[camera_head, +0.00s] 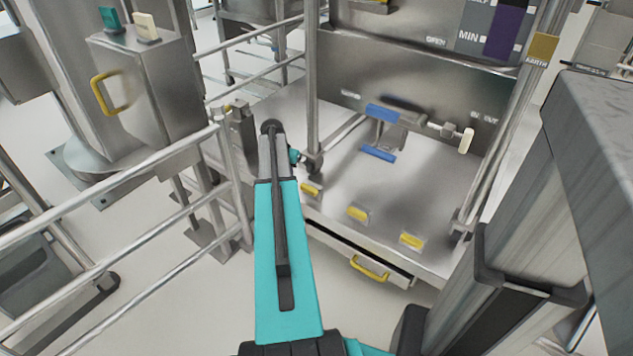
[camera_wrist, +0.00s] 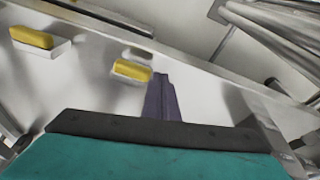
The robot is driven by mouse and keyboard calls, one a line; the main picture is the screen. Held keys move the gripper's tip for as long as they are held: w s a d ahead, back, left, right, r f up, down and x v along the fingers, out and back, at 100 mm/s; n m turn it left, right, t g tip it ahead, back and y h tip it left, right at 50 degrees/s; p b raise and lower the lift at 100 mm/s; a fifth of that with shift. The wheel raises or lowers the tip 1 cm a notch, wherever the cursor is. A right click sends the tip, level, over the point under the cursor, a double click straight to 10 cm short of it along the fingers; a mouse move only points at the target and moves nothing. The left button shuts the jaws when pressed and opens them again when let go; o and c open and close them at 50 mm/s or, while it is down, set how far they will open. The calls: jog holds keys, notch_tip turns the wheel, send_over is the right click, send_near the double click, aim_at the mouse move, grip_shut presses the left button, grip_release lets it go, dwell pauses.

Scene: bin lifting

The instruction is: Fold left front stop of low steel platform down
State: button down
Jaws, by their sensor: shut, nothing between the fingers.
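The low steel platform (camera_head: 345,185) stands right of my teal arm in the head view. Several yellow-topped stops sit along its front edge. The left front stop (camera_head: 310,189) is just right of my arm. In the wrist view, I take the yellow block on a pale steel base by my fingertips to be this stop (camera_wrist: 132,70). It looks raised, but its exact angle is unclear. My gripper (camera_wrist: 161,80) is shut and empty, its dark fingertips close beside the stop's right end. Contact is unclear. In the head view my arm hides the gripper.
The middle stop (camera_head: 357,213) and right stop (camera_head: 411,240) lie farther along the edge. A yellow drawer handle (camera_head: 369,268) sits below. A vertical post (camera_head: 312,90) rises near the left stop. Steel railings (camera_head: 150,165) and a cabinet with a yellow handle (camera_head: 103,94) are left.

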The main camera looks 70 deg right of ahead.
aim_at(311, 192)
jog(key=s+d+r+m+b, duration=0.1)
jog(key=s+d+r, duration=0.3)
jog(key=s+d, duration=0.4)
jog(key=shift+d+m+h+b, duration=0.3)
jog(key=shift+d+m+b, duration=0.1)
jog(key=shift+m, duration=0.3)
jog(key=b+x, duration=0.2)
jog(key=x, duration=0.8)
jog(key=shift+b, duration=0.4)
jog(key=shift+w+a+r+b, duration=0.1)
jog(key=shift+w+a+b, duration=0.15)
jog(key=shift+a, duration=0.7)
jog(key=shift+w+a+b, duration=0.2)
jog(key=shift+a+b, duration=0.1)
jog(key=shift+a, duration=0.7)
